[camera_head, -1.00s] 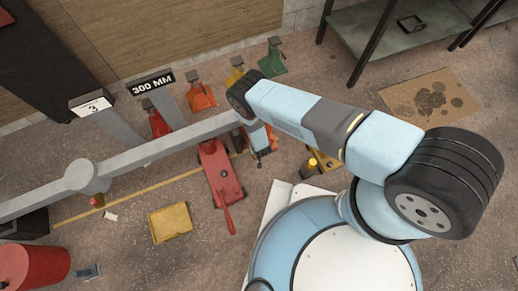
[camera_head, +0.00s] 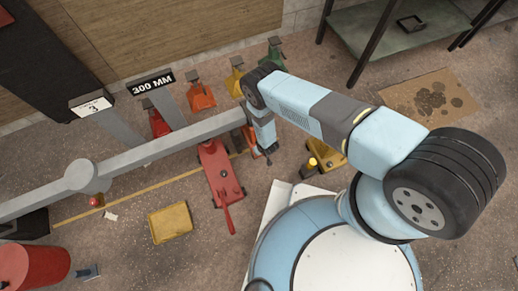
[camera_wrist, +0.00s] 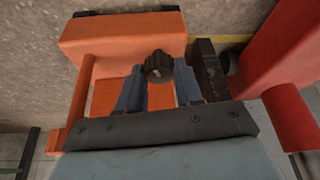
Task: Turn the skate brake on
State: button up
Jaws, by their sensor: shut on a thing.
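An orange skate (camera_wrist: 120,35) fills the middle of the wrist view. A black ribbed knob (camera_wrist: 158,66), which looks like its brake, stands between my fingers. My gripper (camera_wrist: 159,82) is shut on this knob, one blue-grey finger at each side. In the head view my gripper (camera_head: 268,153) points down, right of a red jack-like unit (camera_head: 220,172). My wrist hides most of the orange skate there, and the knob cannot be made out. Whether the brake is on cannot be told.
A red body (camera_wrist: 285,75) stands close on the right in the wrist view. A grey beam (camera_head: 130,162) crosses the left of the head view. A yellow unit (camera_head: 326,157) is near my base. A yellow block (camera_head: 170,222) lies on the floor.

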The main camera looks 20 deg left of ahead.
jog(key=n, duration=0.1)
jog(key=n+g, duration=0.1)
jog(key=n, duration=0.2)
jog(key=shift+w+d+n+g+y, duration=0.2)
jog(key=shift+w+n+g+y, duration=0.1)
jog(key=shift+g, duration=0.1)
dwell(0.4)
jog(key=o, duration=1)
jog(key=shift+s+a, duration=0.1)
jog(key=shift+o, duration=0.2)
jog(key=v, duration=1.3)
jog(key=shift+d+r, duration=0.25)
